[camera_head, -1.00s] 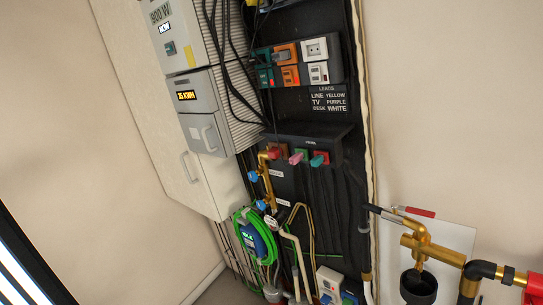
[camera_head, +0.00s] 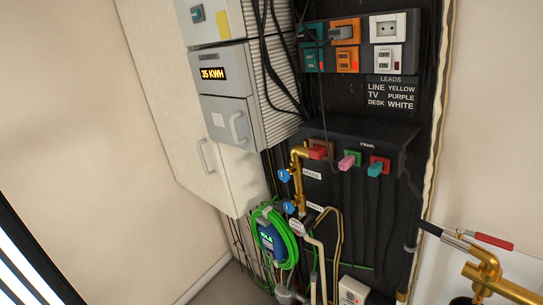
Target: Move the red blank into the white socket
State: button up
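A red blank (camera_head: 317,152) sits in a brown surround at the left of the row on the black box in the middle of the panel. To its right, a pink plug (camera_head: 346,162) is in a green surround and a teal plug (camera_head: 375,169) is in a red surround. A white socket (camera_head: 387,27) with round holes is at the upper right of the panel, above a white switch, and looks empty. My gripper is not in view.
A brass pipe (camera_head: 299,180) with blue knobs runs close left of the red blank. Dark cables (camera_head: 277,75) hang beside the grey meter box (camera_head: 227,110). A green hose (camera_head: 272,237) hangs below. Brass pipework with a red lever (camera_head: 494,241) stands at the lower right.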

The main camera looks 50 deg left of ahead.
aim_at(317, 152)
jog(key=u, duration=0.15)
jog(key=i, duration=1)
jog(key=z, duration=0.05)
